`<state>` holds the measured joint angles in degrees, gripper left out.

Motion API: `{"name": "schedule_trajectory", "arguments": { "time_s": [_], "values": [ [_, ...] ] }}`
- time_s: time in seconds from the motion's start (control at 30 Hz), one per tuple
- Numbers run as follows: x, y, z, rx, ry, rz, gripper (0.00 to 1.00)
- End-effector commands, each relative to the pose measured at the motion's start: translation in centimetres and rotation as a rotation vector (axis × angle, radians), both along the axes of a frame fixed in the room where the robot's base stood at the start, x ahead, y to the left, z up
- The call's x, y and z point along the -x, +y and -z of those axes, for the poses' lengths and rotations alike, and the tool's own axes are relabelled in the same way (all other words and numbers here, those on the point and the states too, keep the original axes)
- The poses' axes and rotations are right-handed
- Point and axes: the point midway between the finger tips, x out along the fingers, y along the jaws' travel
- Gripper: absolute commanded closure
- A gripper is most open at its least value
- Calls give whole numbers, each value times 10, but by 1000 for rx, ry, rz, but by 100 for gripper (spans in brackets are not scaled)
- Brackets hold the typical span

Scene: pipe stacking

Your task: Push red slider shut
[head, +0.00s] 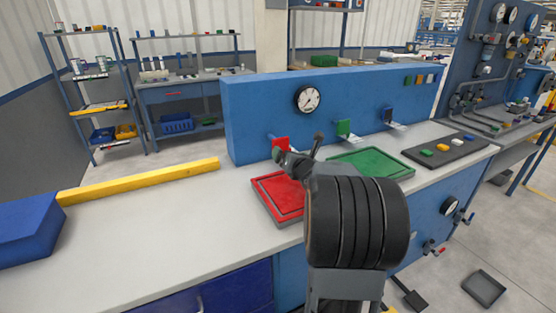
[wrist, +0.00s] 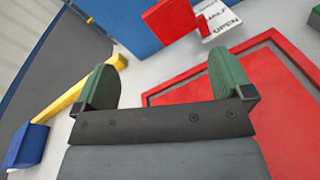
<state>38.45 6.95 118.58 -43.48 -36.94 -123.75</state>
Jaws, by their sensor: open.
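The red slider (head: 280,145) sits low on the front of the blue panel, left of the green one. In the wrist view it is a red block (wrist: 172,20) above and between my fingertips, with a white label reading "OPEN" beside it, partly covered. My gripper (head: 299,147) is in front of the red slider in the head view. In the wrist view its two green-padded fingers (wrist: 160,78) are spread apart with nothing between them. The fingertips look apart from the slider, though the exact gap is hard to tell.
A red tray (head: 268,202) lies below the slider, partly hidden by my arm. A green tray (head: 385,161) is to the right. Green (head: 343,128) and blue (head: 387,117) sliders are farther along the panel (head: 250,110). A yellow bar (head: 140,182) and blue box (head: 25,228) are left.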

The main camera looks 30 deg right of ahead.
Motion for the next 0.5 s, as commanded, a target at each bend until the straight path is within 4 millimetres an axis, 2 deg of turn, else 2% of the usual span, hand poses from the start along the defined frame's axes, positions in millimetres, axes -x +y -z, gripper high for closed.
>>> {"name": "schedule_trajectory", "arguments": {
  "time_s": [0.03, 0.2, 0.37, 0.5],
  "values": [
    [0, -9, 16, 91, -5, -27, 2],
    [0, -22, 27, 316, -26, -101, 2],
    [-9, -27, 29, 393, -34, -125, 2],
    [-31, -28, 29, 400, -35, -130, 2]
  ]
}}
